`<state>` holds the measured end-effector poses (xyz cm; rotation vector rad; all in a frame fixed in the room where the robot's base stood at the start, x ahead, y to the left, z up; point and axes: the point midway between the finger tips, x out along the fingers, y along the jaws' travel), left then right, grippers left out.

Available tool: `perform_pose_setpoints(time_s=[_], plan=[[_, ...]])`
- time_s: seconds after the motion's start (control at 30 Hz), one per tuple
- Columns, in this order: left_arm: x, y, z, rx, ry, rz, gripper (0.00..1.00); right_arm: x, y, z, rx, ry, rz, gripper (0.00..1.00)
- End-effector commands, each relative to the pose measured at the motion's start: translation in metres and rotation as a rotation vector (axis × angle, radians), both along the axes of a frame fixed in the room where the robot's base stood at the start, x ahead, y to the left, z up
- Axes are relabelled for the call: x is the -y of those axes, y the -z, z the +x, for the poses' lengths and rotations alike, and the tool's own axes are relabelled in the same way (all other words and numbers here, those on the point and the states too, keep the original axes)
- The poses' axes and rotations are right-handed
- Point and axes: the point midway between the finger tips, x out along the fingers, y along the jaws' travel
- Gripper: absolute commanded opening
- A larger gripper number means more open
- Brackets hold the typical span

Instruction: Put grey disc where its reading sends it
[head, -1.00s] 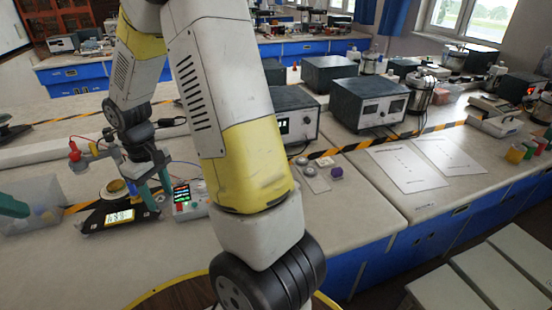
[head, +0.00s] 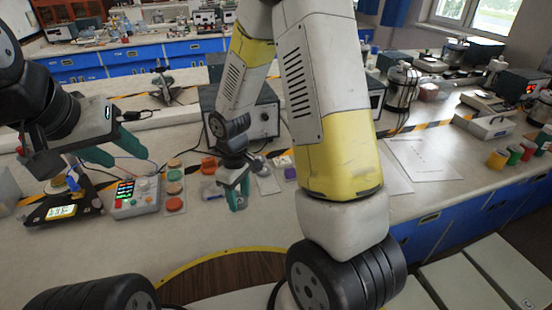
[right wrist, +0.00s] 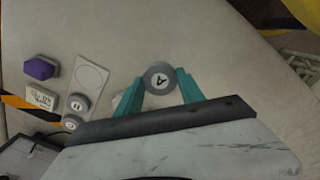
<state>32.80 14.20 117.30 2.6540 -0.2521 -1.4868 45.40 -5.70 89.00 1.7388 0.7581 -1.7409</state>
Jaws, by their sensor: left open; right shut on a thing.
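The grey disc (right wrist: 161,78), marked with a letter A, is held between the teal fingertips of my right gripper (right wrist: 161,84). In the head view my right gripper (head: 237,196) is above the bench's near part, right of a strip of coloured discs; the disc is hard to make out there. My left gripper (head: 132,160) is open and empty, above the bench near the box with a lit display (head: 130,195). A black scale (head: 62,206) with a lit readout stands at the left. Its digits are too small to read.
Coloured discs (head: 175,188) lie on a strip. White sheets (head: 425,158) lie farther right.

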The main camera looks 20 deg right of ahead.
Motion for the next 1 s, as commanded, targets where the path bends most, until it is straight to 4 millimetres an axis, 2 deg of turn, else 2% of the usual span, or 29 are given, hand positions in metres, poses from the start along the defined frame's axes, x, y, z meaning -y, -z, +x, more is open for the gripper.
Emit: perform_pose_setpoints(time_s=[0.17, 0.4, 0.6, 0.9, 1.0], plan=[[0.0, 0.0, 0.0, 0.0, 0.0, 0.0, 0.48, 0.018, 0.004, 0.018, -0.001, 0.003, 0.001, 0.06], [0.0, 0.0, 0.0, 0.0, 0.0, 0.0, 0.48, 0.061, 0.01, 0.066, 0.0, 0.004, 0.001, 0.06], [0.0, 0.0, 0.0, 0.0, 0.0, 0.0, 0.48, 0.091, 0.014, 0.099, 0.0, 0.002, 0.0, 0.06], [0.0, 0.0, 0.0, 0.0, 0.0, 0.0, 0.48, 0.108, 0.016, 0.118, 0.0, 0.0, 0.0, 0.06], [0.0, 0.0, 0.0, 0.0, 0.0, 0.0, 0.48, 0.107, 0.032, 0.116, -0.005, -0.003, 0.001, 0.06]])
